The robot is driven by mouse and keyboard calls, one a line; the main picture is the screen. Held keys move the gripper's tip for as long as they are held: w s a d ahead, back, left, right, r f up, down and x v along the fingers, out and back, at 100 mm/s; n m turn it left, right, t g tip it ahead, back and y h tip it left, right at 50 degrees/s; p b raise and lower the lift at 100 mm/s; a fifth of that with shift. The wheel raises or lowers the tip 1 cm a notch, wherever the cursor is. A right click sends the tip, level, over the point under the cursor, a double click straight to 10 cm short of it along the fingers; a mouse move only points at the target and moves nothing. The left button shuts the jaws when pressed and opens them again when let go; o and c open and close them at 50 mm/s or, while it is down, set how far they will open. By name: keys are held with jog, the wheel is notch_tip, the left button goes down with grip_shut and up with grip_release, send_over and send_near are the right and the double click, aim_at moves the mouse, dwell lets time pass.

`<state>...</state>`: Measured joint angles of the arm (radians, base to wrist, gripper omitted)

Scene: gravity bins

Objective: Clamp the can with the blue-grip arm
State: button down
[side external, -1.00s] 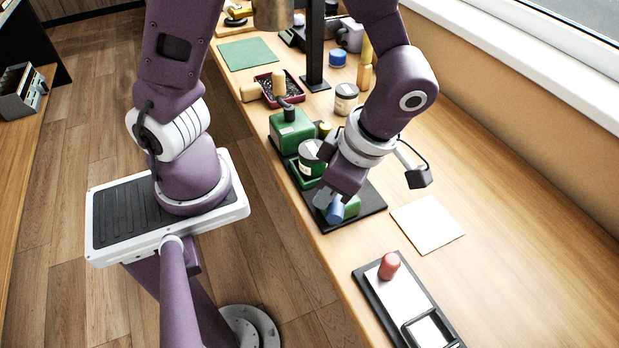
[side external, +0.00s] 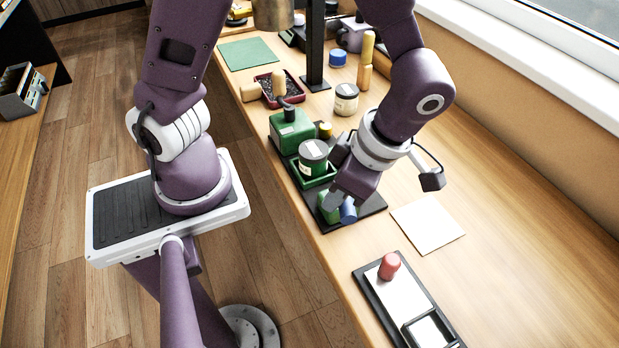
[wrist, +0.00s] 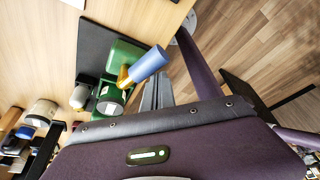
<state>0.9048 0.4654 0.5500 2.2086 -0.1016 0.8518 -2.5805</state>
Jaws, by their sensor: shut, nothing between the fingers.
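The green can (side external: 313,155) with a pale label stands in a green clamp holder (side external: 324,181) on a black base plate (side external: 372,203). The can also shows in the wrist view (wrist: 110,101). The blue grip (side external: 348,213) sticks out at the near end of the fixture. In the wrist view the blue grip (wrist: 148,65) joins a yellow piece beside a green block (wrist: 124,54). My gripper (side external: 344,194) is low over the near end, beside the blue grip. Its fingers (wrist: 155,82) are shut and empty, close to the grip; I cannot tell whether they touch it.
A green block with a black knob (side external: 291,128) stands behind the can. A white jar (side external: 346,98) and a red tray (side external: 270,92) are farther back. A pale sheet (side external: 427,225) and a tray with a red cylinder (side external: 389,265) lie nearer.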

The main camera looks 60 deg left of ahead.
jog(key=shift+w+d, duration=0.1)
jog(key=shift+w, duration=0.05)
notch_tip(320, 180, up, 10)
jog(key=s+a+r+m+t+h, duration=0.1)
jog(key=s+a+r+m+t, duration=0.1)
jog(key=m, duration=1.1)
jog(key=s+a+r+m+t+h, duration=0.2)
jog(key=a+r+m+t, duration=0.3)
jog(key=m, duration=0.8)
jog(key=shift+s+a+t, duration=0.45)
jog(key=shift+s+t, duration=0.15)
jog(key=shift+s, duration=0.2)
